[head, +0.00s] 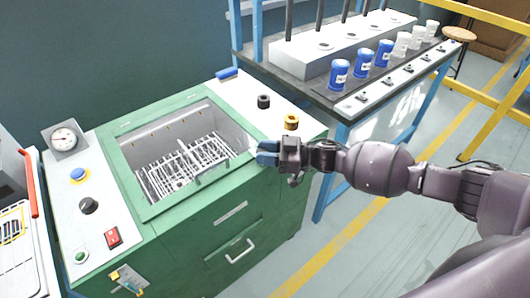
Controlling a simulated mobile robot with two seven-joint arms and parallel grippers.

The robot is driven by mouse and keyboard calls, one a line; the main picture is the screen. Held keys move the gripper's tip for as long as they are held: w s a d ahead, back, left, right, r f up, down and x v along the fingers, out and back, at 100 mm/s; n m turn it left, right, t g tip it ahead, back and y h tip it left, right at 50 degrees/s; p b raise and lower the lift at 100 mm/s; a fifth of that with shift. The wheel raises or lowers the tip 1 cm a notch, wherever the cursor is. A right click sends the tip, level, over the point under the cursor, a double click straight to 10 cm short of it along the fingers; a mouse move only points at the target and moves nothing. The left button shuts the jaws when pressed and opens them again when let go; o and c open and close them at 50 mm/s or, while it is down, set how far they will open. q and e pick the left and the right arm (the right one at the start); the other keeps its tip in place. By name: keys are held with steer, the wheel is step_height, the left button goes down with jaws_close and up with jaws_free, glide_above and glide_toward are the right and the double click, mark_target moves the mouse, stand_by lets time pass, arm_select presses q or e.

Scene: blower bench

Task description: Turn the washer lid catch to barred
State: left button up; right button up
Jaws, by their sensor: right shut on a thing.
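The green washer (219,214) stands in the middle, its tub showing a wire rack inside. My right gripper (266,153) comes in from the right and is shut at the right front edge of the washer's top, beside the tub opening. Its blue fingertips close on a small part there, which I take to be the lid catch. The fingers hide that part, so I cannot tell which way it is turned. My left gripper is not in view.
Behind the gripper are a black knob (264,101) and a yellow-and-black knob (291,121). A control panel with a gauge (64,138) and a red switch (113,238) lies left. A bench with blue and white cups (339,74) stands at the back right.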

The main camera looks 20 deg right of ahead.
steer(key=shift+f, duration=0.1)
stand_by(0.3)
steer(key=o, duration=0.9)
steer(key=v, duration=1)
steer(key=shift+s+d, duration=0.1)
steer(key=shift+d, duration=0.3)
steer(key=s+a+f+m+t+h, duration=0.6)
steer(key=s+a+f+t, duration=0.1)
steer(key=f, duration=0.1)
steer(key=s+d+f+m+g+h, duration=0.1)
steer(key=s+d+f+m+h, duration=0.1)
steer(key=s, duration=0.3)
steer(key=s+d+f+m+g+h, duration=0.1)
steer(key=s+d+f+m+h, duration=0.1)
steer(key=s+h, duration=0.3)
steer(key=s+d+f+m+g+h, duration=0.1)
steer(key=s+d+f+m+h, duration=0.1)
steer(key=s, duration=0.4)
steer(key=shift+d+f+g+h, duration=0.2)
steer(key=shift+d+g+h, duration=0.1)
steer(key=shift+d+h, duration=0.4)
